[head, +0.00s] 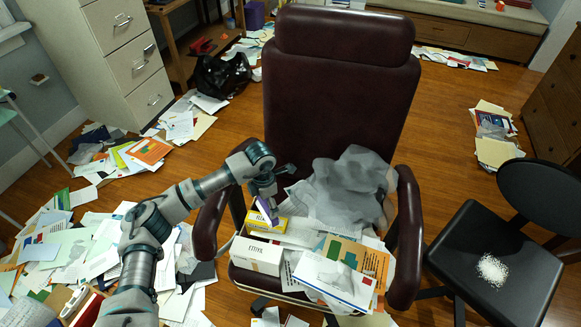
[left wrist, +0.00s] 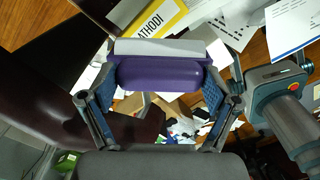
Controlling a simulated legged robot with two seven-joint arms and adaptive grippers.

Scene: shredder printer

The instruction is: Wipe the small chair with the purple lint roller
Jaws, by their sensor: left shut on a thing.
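The small chair (head: 462,245) is black and stands at the right in the head view. A patch of white bits (head: 492,270) lies on its seat. My left gripper (head: 267,203) is over the left part of the large maroon chair's seat. It is shut on the purple lint roller (head: 269,212), just above a yellow box. In the left wrist view the purple part of the lint roller (left wrist: 160,72) lies across between both fingers, with a pale strip along its far side. The small chair is well to the right of this gripper.
The maroon chair (head: 335,110) stands between my left gripper and the small chair. Its seat bears a yellow box (head: 266,224), a white box (head: 256,256), papers and a grey translucent bag (head: 352,187). Papers litter the floor at left. Bare floor (head: 440,150) shows behind the small chair.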

